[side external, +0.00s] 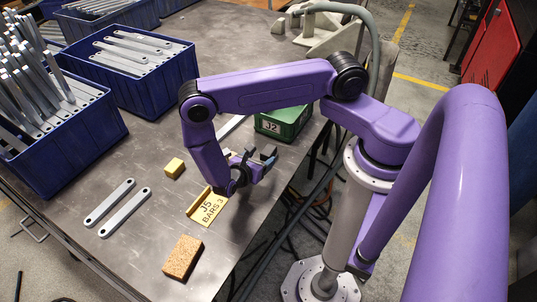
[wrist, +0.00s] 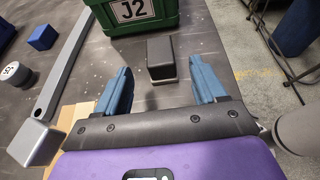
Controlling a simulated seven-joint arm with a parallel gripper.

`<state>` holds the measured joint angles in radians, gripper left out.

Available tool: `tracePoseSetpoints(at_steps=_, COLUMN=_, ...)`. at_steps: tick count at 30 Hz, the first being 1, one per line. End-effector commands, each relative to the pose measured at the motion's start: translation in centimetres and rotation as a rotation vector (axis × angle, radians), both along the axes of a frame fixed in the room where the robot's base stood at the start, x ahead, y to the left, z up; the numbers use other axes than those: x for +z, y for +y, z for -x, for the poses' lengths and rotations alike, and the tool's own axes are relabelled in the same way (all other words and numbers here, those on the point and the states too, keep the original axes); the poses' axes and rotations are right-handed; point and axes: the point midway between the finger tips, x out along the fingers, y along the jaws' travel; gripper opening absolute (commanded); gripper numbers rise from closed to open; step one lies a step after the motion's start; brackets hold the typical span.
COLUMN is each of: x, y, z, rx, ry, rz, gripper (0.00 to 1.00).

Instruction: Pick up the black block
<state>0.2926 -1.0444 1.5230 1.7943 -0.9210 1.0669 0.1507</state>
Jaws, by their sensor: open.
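The black block (wrist: 161,58) sits on the dark table in the wrist view, just in front of the green J2 bin. My gripper (wrist: 160,72) is open, with one blue finger to the left of the block and one to the right. The block stands a little ahead in the gap, and I see clear space between it and both fingers. In the side external view my gripper (side external: 261,154) is low over the table near its right edge, close to the green bin. I cannot clearly make out the block there.
The green bin (side external: 284,122) stands just beyond the block. A long grey bar (wrist: 62,70) and a blue cube (wrist: 42,37) lie left in the wrist view. A yellow sign (side external: 208,207), yellow block (side external: 174,168) and cork-coloured block (side external: 183,257) lie nearby. Blue bins (side external: 128,70) hold metal bars.

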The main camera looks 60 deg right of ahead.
Motion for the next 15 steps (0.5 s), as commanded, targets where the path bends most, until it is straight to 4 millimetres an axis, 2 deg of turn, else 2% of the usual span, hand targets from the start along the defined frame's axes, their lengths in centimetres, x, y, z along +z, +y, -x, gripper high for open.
tracePoseSetpoints(at_steps=8, x=-0.8, y=-1.8, z=0.0, rx=-0.002, ry=0.001, rz=0.0, gripper=0.7)
tracePoseSetpoints(at_steps=15, x=-2.2, y=-4.8, z=-0.1, rx=-0.002, ry=0.001, rz=0.0, gripper=0.7)
